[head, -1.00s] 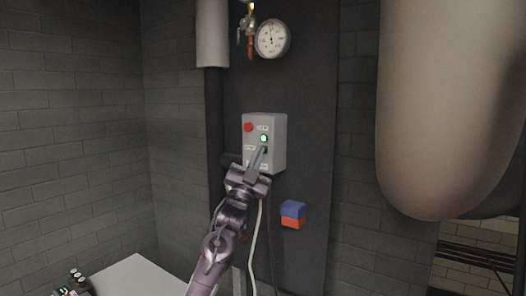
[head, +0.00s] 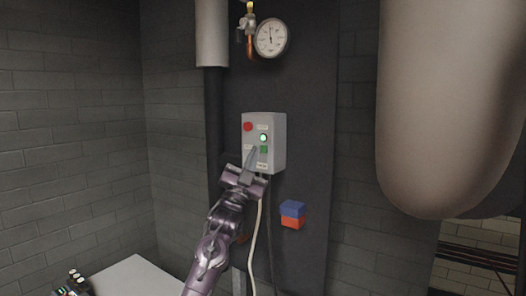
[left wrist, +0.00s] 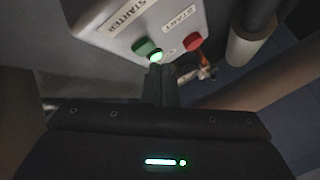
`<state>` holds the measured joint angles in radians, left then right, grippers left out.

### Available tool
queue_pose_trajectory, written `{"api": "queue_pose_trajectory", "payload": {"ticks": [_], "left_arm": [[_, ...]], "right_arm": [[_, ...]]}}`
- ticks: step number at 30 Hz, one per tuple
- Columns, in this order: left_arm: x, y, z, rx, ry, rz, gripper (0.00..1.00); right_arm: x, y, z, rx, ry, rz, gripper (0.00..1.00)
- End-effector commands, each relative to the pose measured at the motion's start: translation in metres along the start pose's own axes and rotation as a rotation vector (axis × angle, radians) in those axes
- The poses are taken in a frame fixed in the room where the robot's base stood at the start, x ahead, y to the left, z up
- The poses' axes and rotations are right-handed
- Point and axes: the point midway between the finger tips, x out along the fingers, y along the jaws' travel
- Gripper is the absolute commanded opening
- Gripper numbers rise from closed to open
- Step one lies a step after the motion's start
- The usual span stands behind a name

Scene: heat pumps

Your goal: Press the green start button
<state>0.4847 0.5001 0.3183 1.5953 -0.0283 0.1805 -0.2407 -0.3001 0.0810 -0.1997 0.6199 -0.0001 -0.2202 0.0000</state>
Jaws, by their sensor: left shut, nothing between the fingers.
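The grey starter box (head: 280,140) is mounted on the dark panel. The green start button (head: 264,150) is on its face, below a glowing green lamp (head: 263,138); a red button (head: 247,127) is at the upper left. In the left wrist view the green button (left wrist: 142,46) sits beside the lit lamp (left wrist: 156,57), with the red button (left wrist: 193,41) to the right. My left gripper (head: 252,150) is shut and empty, its tip just left of the green button in the head view and seemingly apart from it. My right gripper is not in view.
A pressure gauge (head: 271,38) and valve are above the box. A blue and red block (head: 292,214) is on the panel to the lower right. A large tank (head: 450,100) hangs at the right. A pale tabletop (head: 135,278) is at the lower left.

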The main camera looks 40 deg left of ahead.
Motion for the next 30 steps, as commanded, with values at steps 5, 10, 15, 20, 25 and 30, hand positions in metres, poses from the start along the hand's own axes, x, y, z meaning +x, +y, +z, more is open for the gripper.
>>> {"api": "queue_pose_trajectory", "payload": {"ticks": [5,10,15,20,25,30], "left_arm": [[-0.014,-0.008,-0.008,0.003,0.001,0.000,0.00],[-0.026,-0.017,-0.016,0.002,0.001,0.000,0.00],[-0.032,-0.022,-0.022,0.001,-0.001,0.001,0.00],[-0.032,-0.023,-0.023,0.000,0.000,0.000,0.00],[-0.032,-0.023,-0.023,0.001,0.000,0.000,0.00],[-0.032,-0.023,-0.023,0.001,0.000,0.000,0.00]], "right_arm": [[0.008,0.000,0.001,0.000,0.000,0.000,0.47],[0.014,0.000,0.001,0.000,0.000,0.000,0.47],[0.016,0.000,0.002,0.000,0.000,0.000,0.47],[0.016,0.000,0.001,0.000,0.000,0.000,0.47],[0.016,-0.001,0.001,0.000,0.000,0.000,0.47],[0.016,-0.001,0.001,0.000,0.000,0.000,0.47]]}}
